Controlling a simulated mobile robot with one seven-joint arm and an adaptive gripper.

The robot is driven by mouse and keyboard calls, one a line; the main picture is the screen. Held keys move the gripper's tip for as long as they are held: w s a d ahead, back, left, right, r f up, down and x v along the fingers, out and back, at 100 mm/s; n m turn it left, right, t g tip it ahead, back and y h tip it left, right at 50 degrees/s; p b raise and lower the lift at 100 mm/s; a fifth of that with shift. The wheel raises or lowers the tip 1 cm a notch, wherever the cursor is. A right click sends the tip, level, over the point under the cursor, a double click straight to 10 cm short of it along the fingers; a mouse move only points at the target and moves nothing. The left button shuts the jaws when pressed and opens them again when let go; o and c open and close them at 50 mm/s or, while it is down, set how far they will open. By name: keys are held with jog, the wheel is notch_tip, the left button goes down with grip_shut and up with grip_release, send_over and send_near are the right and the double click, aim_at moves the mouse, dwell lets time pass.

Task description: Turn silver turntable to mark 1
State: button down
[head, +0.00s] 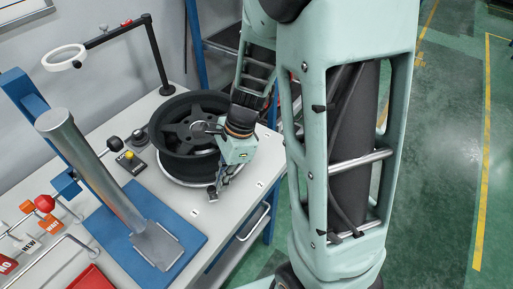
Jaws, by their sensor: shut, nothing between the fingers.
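The silver turntable (178,181) shows as a pale rim under a black spoked wheel (165,146) on the grey workbench. The wheel lies flat and hides most of the turntable. My gripper (213,194) points down at the front right edge of the turntable, with its fingers shut and empty. I cannot tell whether it touches the rim. Two small white labels lie on the bench near its front edge, one (194,212) left of my gripper and one (260,184) to its right. Their print is too small to read surely.
A grey metal post (100,170) leans over a blue plate (190,237) at left. A ring lamp (65,57) on a black arm stands behind. Red-knobbed levers (44,203) are at far left. Green floor lies right.

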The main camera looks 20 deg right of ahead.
aim_at(204, 185)
jog(key=shift+a+p, duration=0.5)
jog(key=shift+a, duration=1.85)
